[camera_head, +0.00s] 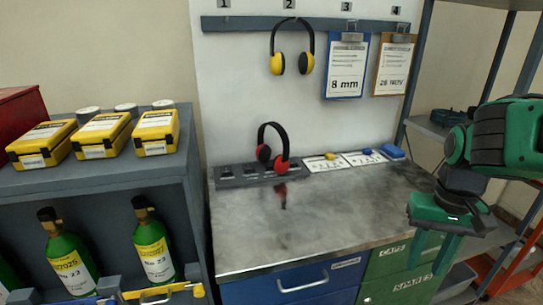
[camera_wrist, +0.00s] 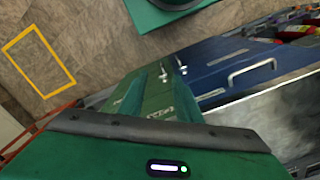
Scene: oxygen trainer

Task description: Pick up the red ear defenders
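The red ear defenders (camera_head: 282,164), with a black headband and red outer cups, stand upright on a low dark grey rack at the back of the metal worktop (camera_head: 300,220). My gripper (camera_head: 433,250) is at the right in the head view, well to the right of and nearer than the ear defenders. It points down in front of the green drawers. Its two green fingers are apart, with nothing seen between them. The ear defenders do not show in the wrist view, which shows the drawer fronts (camera_wrist: 230,75) and floor.
Yellow ear defenders (camera_head: 292,62) hang on the wall rail beside two clipboards (camera_head: 346,85). A shelf at left holds yellow cases (camera_head: 102,133) and green cylinders (camera_head: 70,262). The worktop's middle is clear.

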